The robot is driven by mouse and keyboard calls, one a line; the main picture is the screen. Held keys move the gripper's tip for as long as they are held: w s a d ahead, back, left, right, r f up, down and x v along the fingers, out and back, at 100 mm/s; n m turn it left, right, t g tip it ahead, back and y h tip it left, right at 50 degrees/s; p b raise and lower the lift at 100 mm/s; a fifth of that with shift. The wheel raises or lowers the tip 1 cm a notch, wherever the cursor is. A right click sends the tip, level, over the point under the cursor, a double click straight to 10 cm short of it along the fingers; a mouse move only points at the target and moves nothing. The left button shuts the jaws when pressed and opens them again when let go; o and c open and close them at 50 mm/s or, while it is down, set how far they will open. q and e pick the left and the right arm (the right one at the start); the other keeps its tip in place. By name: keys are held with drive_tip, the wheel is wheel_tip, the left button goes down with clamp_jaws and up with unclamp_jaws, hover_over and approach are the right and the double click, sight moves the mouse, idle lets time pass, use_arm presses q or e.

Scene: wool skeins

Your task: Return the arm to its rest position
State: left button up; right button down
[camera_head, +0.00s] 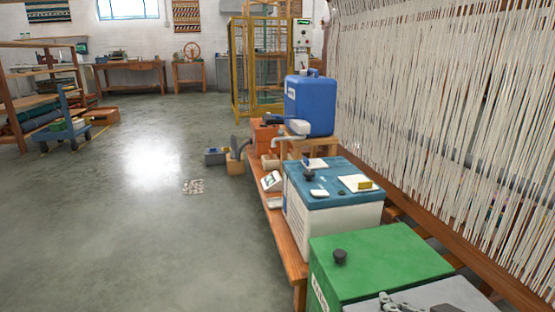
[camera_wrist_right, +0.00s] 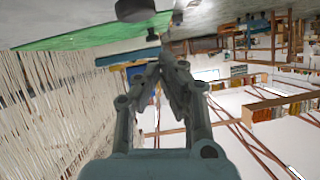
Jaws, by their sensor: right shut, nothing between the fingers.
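My right gripper (camera_wrist_right: 168,68) is shut and empty in the right wrist view, its two grey linked fingers meeting in the middle of the picture. That view is upside down. The grey metallic piece at the bottom right of the head view looks like the same gripper (camera_head: 388,300), in front of a grey lid (camera_head: 465,292). The rest of the right arm is out of the head view. My left arm and gripper are not in view.
A green-lidded box (camera_head: 375,258) with a black knob (camera_head: 340,256), a teal-topped box (camera_head: 335,210) and a blue container (camera_head: 310,108) line a wooden bench (camera_head: 284,235). Hanging white yarn (camera_head: 440,110) fills the right side. The floor (camera_head: 130,215) at left is mostly clear.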

use_arm(q)
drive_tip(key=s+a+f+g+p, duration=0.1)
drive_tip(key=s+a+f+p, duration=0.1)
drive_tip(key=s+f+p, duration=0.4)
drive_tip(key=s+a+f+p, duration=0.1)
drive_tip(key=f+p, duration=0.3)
drive_tip(key=p, duration=0.5)
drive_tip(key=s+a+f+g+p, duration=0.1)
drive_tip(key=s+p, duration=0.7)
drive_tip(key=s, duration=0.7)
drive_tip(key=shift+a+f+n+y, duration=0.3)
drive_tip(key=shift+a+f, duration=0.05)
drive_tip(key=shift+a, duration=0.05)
use_arm(e)
drive_tip(key=s+d+f+g+h, duration=0.1)
drive_tip(key=s+d+f+g, duration=0.2)
drive_tip(key=s, duration=1.2)
drive_tip(key=s+d+f+g+h, duration=0.1)
drive_tip(key=s+d+f+g, duration=0.3)
drive_tip(key=s, duration=1.1)
drive_tip(key=s+d+f+g+h, duration=0.2)
drive_tip(key=s+f+g, duration=0.3)
drive_tip(key=s, duration=1)
wheel_tip(320, 180, down, 3)
drive_tip(key=shift+d+f+m, duration=0.1)
drive_tip(key=shift+d+m, duration=0.3)
drive_tip(key=shift+d, duration=0.35)
